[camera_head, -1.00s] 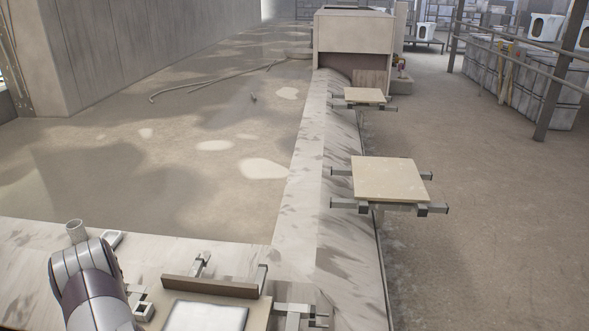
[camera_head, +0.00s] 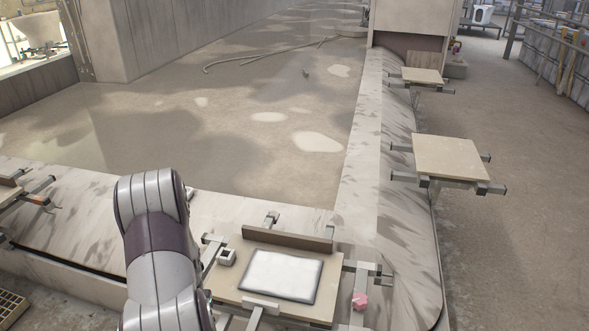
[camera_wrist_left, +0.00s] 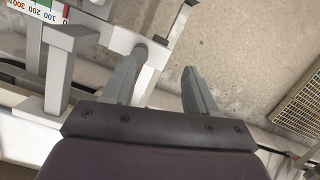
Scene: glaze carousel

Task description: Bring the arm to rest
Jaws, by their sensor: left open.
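My left gripper (camera_wrist_left: 160,88) shows in the left wrist view with its two grey fingers apart and nothing between them. Concrete floor lies behind the fingers, with a pale metal frame (camera_wrist_left: 62,45) close beside the left finger. I cannot tell whether they touch. In the head view my left arm comes up at the lower left, in front of the belt; its gripper is out of sight there. My right gripper is in neither view.
A wooden board (camera_head: 232,283) with a white panel (camera_head: 281,274) sits on a carrier near my arm. A pink lump (camera_head: 360,301) is at its right. Square boards (camera_head: 450,157) stand along the right belt (camera_head: 395,210). A floor grate (camera_wrist_left: 300,104) lies at the wrist view's right.

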